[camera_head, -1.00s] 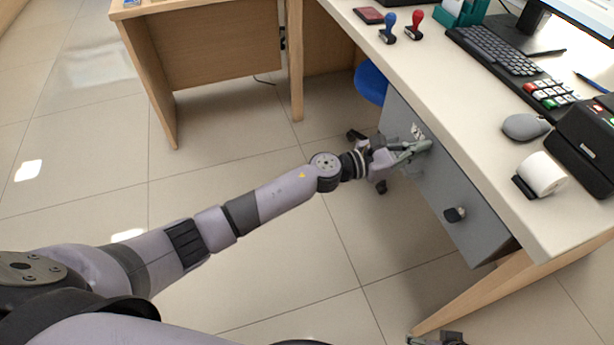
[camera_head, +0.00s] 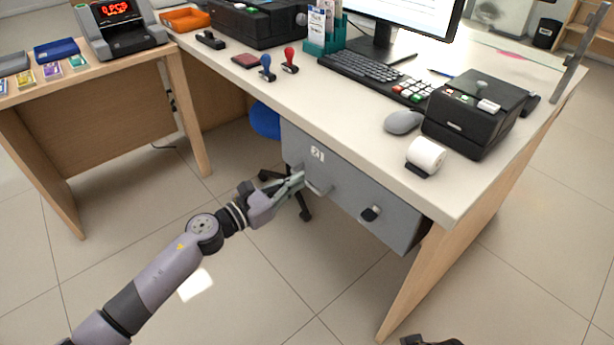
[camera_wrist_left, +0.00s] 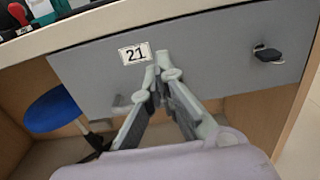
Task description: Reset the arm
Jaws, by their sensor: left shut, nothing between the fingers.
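My left arm comes in from the lower left. My left gripper (camera_head: 298,179) is shut and empty, its fingertips close to the front of the grey drawer unit (camera_head: 345,190) under the counter. In the left wrist view the shut fingertips (camera_wrist_left: 158,66) are just right of a white label reading 21 (camera_wrist_left: 134,53). I cannot tell if they touch the front. A small part of what looks like my right gripper (camera_head: 430,341) shows at the bottom edge, too cut off to read.
A black knob (camera_head: 370,213) sticks out of the drawer front to the right. The counter (camera_head: 350,125) overhangs it, with a paper roll (camera_head: 426,156), mouse (camera_head: 403,122) and black printer (camera_head: 475,115) on top. A blue chair (camera_head: 265,120) stands behind. The floor to the left is open.

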